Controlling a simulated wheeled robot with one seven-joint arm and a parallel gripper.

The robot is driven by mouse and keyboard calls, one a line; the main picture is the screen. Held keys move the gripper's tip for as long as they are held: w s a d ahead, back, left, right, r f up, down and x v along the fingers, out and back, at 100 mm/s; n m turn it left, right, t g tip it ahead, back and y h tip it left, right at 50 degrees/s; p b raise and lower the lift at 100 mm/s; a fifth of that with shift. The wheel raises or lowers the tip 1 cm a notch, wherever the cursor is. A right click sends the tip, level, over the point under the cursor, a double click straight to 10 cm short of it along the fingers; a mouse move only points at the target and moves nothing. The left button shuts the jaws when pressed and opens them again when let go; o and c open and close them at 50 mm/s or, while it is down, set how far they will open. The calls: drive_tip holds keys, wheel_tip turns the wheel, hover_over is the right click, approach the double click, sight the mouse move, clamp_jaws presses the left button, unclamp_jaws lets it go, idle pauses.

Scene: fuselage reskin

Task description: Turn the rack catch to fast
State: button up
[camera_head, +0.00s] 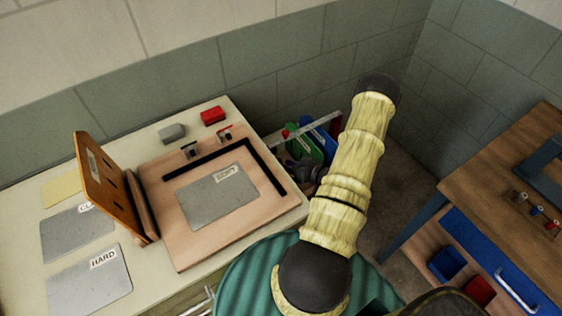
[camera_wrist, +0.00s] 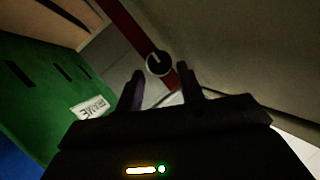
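The likely rack catch is a round dark knob (camera_wrist: 157,65) with a pale pointer line, set on a red bar (camera_wrist: 135,28) in the wrist view. My gripper (camera_wrist: 161,72) is open, its two dark fingers apart, with the knob showing between and just beyond the tips. I cannot tell whether a finger touches it. In the head view my gripper (camera_head: 305,170) is low beside the rack, partly hidden by my arm. The rack holds a green panel (camera_head: 304,140) and a blue panel (camera_head: 322,136); the catch cannot be made out there.
A green panel labelled FRAME (camera_wrist: 40,85) stands left of my gripper in the wrist view. The bench (camera_head: 20,220) at left carries a board (camera_head: 165,235) with a grey sheet (camera_head: 215,198) and a tilted orange plate (camera_head: 108,185). A wooden table (camera_head: 500,180) stands at right.

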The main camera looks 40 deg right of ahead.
drive_tip(key=shift+x, duration=1.65)
drive_tip(key=c, duration=0.7)
drive_tip(key=shift+f, duration=0.1)
drive_tip(key=shift+f+m+t+y+b, duration=0.3)
drive_tip(key=shift+m+t+b, duration=1)
drive_tip(key=shift+m+b, duration=1.1)
drive_tip(key=shift+f+m+t+y+b, duration=0.1)
drive_tip(key=shift+m+t+y+b, duration=0.35)
drive_tip(key=shift+m+t+b, duration=1.8)
drive_tip(key=shift+f+m+t+y+b, duration=0.3)
drive_tip(key=shift+m+b, duration=1.15)
drive_tip(key=shift+m, duration=2)
drive_tip(key=shift+r, duration=0.1)
